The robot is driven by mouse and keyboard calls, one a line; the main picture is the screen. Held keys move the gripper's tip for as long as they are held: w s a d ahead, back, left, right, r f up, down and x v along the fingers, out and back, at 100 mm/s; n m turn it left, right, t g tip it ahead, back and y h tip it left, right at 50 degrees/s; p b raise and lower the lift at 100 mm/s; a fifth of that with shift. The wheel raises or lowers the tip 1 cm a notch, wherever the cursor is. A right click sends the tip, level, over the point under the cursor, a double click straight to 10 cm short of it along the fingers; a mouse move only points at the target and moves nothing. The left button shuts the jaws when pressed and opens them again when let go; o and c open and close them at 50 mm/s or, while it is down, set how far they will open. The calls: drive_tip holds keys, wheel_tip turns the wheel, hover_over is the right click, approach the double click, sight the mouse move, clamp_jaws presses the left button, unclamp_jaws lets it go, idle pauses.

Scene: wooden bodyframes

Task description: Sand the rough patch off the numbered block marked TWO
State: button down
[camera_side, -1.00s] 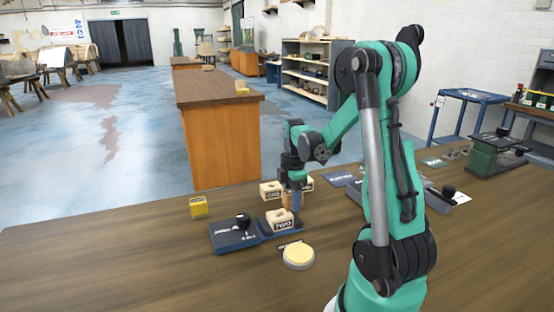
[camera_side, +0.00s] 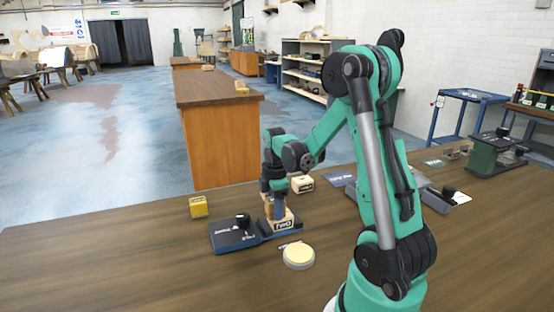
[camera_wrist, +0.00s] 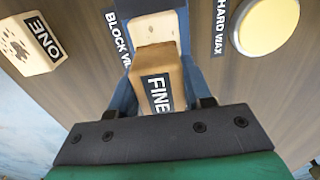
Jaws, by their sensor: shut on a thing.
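The block marked TWO (camera_side: 285,224) sits in the blue block vise (camera_side: 235,236) on the bench, its label facing the side camera. In the wrist view the pale wood block (camera_wrist: 154,29) shows beyond the sanding block. My gripper (camera_side: 275,208) is shut on the brown sanding block marked FINE (camera_wrist: 158,75), right over or against block TWO. I cannot tell whether they touch. The rough patch on TWO is not distinguishable; the sanding block covers part of its top.
Block ONE (camera_wrist: 28,42), with dark marks, stands left in the wrist view. A round hard wax disc (camera_side: 298,256) lies close right of the vise. A yellow block (camera_side: 198,207) stands left, and another pale block (camera_side: 303,184) stands behind. The front left bench is clear.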

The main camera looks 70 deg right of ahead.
drive_tip(key=s+d, duration=0.2)
drive_tip(key=d, duration=0.1)
drive_tip(key=shift+s, duration=0.4)
drive_tip(key=shift+s+d+r, duration=0.1)
drive_tip(key=shift+s, duration=0.1)
wheel_tip(320, 180, up, 8)
idle(0.6)
drive_tip(key=s+d+r, duration=0.5)
drive_tip(key=s+r, duration=0.2)
drive_tip(key=r, duration=0.1)
hover_over(327, 218)
wheel_tip(327, 218, down, 15)
drive_tip(key=shift+f, duration=2.4)
drive_tip(key=shift+f, duration=0.1)
